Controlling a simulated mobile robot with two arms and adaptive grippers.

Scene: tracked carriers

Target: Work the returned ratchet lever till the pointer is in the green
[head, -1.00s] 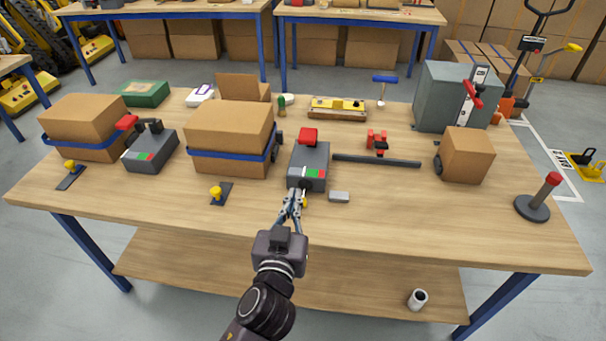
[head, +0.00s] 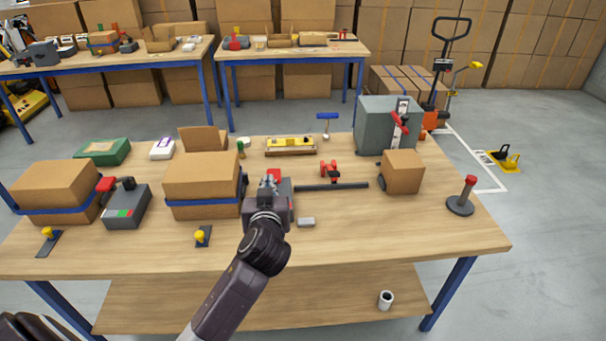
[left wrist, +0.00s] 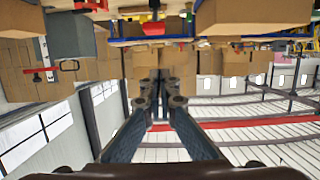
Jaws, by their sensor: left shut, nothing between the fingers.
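The middle ratchet unit, a dark grey box (head: 285,187), stands on the table right of the strapped carton, mostly hidden behind my left gripper. Its red lever grip (head: 273,174) shows just beyond the fingers; its red and green gauge strip is hidden. My left gripper (head: 267,184) is shut and empty, over or just in front of this unit; contact cannot be told. In the left wrist view the shut fingers (left wrist: 160,80) point towards a red grip (left wrist: 153,28). A second grey unit (head: 127,207) at left has a red grip (head: 106,184) and red-green strip (head: 119,213). My right gripper is not in view.
Strapped cartons (head: 202,185) (head: 55,187) stand at left. A dark bar (head: 332,187), a small carton (head: 403,172), a grey cabinet (head: 378,125) and a red-topped post (head: 461,203) are at right. The front right tabletop is clear.

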